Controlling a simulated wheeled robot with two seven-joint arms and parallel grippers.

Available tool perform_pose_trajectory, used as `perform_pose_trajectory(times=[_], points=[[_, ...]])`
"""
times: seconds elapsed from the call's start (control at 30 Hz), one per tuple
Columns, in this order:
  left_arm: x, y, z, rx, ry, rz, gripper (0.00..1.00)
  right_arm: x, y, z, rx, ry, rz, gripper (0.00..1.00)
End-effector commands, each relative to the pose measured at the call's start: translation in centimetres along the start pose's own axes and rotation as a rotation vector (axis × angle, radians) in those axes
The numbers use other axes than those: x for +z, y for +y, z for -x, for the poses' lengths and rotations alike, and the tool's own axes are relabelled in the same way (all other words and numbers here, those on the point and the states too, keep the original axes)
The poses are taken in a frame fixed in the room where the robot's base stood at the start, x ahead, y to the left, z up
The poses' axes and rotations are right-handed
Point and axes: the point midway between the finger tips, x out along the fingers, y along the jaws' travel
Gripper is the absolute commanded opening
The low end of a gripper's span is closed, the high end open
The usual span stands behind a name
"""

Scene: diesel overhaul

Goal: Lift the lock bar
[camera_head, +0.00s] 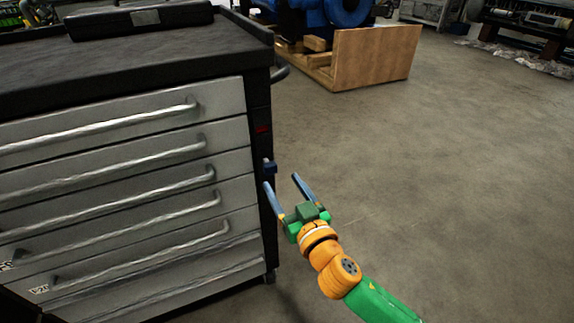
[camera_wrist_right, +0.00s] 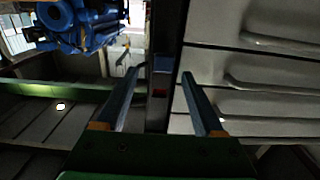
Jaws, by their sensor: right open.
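The grey tool cabinet (camera_head: 120,150) has a dark vertical strip, which looks like the lock bar (camera_head: 260,147), along the right edge of its drawers. A small blue tab (camera_head: 270,167) sticks out from this strip, with a red mark above it. My right gripper (camera_head: 281,180) is open and empty, with its fingertips just below and to the right of the tab. In the right wrist view, the blue tab (camera_wrist_right: 162,63) shows between and beyond the two fingers. I cannot tell whether a finger touches it. My left gripper is not in view.
Several drawers with long protruding handles (camera_head: 150,195) lie left of the strip. A black case (camera_head: 140,20) lies on the cabinet top. A wooden crate (camera_head: 375,57) with blue machinery stands behind. The concrete floor to the right is clear.

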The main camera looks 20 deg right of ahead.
Motion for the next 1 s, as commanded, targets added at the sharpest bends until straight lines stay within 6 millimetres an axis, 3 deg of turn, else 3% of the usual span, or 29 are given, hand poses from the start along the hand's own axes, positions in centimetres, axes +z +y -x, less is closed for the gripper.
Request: perform_pose_trajectory(times=[0.1,0.3,0.63,0.9,1.0], points=[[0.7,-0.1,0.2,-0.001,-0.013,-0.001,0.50,-0.2,0.1,-2.5,0.002,0.002,0.003,0.70],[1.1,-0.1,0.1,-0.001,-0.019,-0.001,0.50,-0.1,0.1,-5.4,0.002,-0.002,0.002,0.70],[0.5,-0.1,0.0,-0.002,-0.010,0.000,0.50,0.0,0.0,-6.0,0.001,-0.004,0.001,0.70],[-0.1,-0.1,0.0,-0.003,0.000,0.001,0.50,0.0,0.1,-6.0,0.001,-0.005,0.002,0.00],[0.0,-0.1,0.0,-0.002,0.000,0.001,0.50,0.0,0.1,-6.0,0.001,-0.005,0.002,0.00]])
